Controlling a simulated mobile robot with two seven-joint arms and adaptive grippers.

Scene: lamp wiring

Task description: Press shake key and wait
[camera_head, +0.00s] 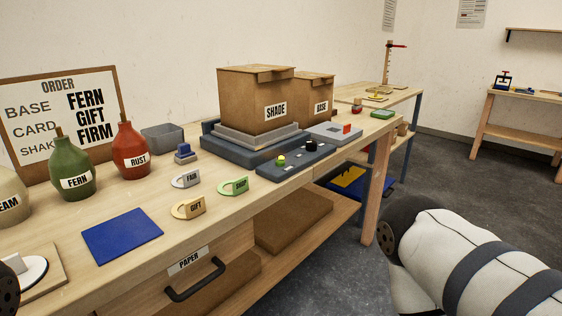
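A dark control panel (295,160) lies on the table in front of a grey-blue machine base (222,147). The panel bears a yellow-green button (281,160) and a black knob (311,145); any key labels are too small to read. A cardboard box marked SHADE (245,100) sits on the grey platform of the machine. A box marked BASE (321,88) stands behind it. An order board (62,120) reads BASE FERN, CARD GIFT and SHAKE FIRM, its left words partly hidden. Neither gripper shows; parts of my arms appear at the left and right edges, away from the panel.
Tags marked FAIR (186,179), GIFT (187,208) and SHOP (233,186) lie before the panel. FERN (70,165) and RUST (131,150) bottles stand left. A blue mat (122,235) lies in front. A PAPER drawer (200,280) with a black handle is below the tabletop.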

